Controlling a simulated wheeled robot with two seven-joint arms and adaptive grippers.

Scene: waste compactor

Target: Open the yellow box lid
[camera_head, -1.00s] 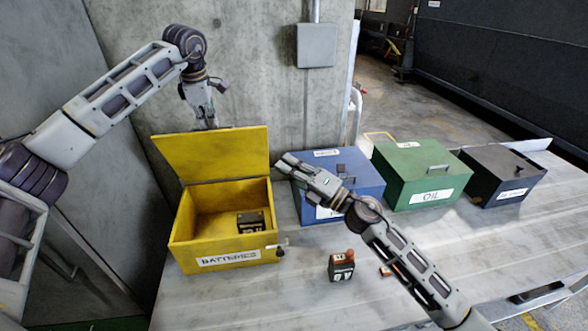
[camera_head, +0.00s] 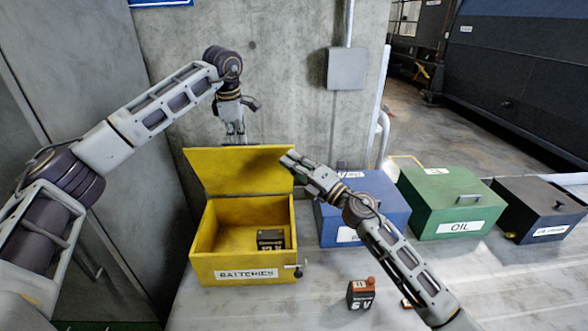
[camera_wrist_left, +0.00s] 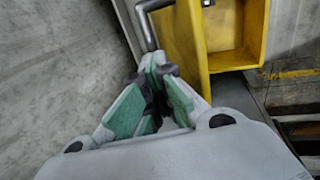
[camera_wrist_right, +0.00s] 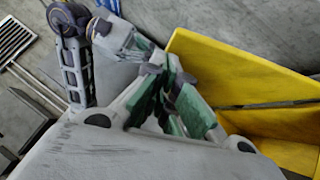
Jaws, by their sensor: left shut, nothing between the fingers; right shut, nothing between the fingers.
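The yellow box (camera_head: 210,262), labelled BATTERIES, stands on the table with its lid (camera_head: 235,172) raised, leaning up at the back. A dark battery (camera_head: 271,239) sits inside it. My left gripper (camera_head: 235,138) is shut and empty, just behind and above the raised lid. In the left wrist view, its fingers (camera_wrist_left: 158,80) are beside the yellow lid (camera_wrist_left: 184,38) and a grey handle (camera_wrist_left: 146,22). My right gripper (camera_head: 288,160) is shut and empty near the lid's upper right corner. In the right wrist view, the lid (camera_wrist_right: 235,72) is beside its fingers (camera_wrist_right: 172,75).
A blue box (camera_head: 390,218), a green OIL box (camera_head: 432,205) and a black box (camera_head: 530,212) stand shut in a row to the right. A small 6 V battery (camera_head: 361,294) stands on the table in front. A concrete wall (camera_head: 285,95) is behind.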

